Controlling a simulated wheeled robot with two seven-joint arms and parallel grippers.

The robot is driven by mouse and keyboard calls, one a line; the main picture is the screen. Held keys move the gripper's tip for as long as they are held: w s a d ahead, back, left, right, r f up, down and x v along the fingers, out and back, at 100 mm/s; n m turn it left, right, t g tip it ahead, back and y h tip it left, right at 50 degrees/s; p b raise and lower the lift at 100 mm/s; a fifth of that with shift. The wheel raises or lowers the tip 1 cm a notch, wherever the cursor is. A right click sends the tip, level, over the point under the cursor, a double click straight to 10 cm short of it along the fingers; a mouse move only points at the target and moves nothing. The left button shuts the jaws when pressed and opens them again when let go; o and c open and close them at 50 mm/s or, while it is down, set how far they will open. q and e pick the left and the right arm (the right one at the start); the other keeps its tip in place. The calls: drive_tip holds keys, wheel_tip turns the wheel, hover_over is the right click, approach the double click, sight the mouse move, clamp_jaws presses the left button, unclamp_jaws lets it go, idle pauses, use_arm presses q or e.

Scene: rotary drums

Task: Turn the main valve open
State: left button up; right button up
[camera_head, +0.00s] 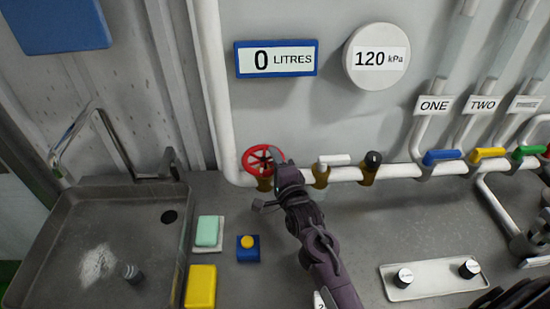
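A red round valve wheel (256,158) sits on a brass fitting at the left end of the white horizontal pipe, by the bend. I take it to be the main valve. My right gripper (270,176) is at the wheel's right side and hides part of it. It overlaps the rim in this view, but I cannot tell whether it touches or grips it. Its fingers are too small and dark to show whether they are open or shut. My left gripper is not in view. The litres display (276,59) reads 0, and the round gauge (376,57) reads 120 kPa.
A white-handled valve (333,159) and a black-knobbed valve (373,160) stand right of the wheel. Blue (442,157), yellow (488,154) and green handles follow. A sink (60,215), a blue box with a yellow button (248,246) and sponges lie left.

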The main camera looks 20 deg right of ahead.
drive_tip(key=shift+a, duration=0.1)
clamp_jaws()
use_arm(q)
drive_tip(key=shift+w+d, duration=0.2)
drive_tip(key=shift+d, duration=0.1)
use_arm(e)
drive_tip(key=shift+w+n+y, duration=0.25)
drive_tip(key=shift+n+y, duration=0.55)
drive_tip(key=shift+y, duration=0.5)
unclamp_jaws()
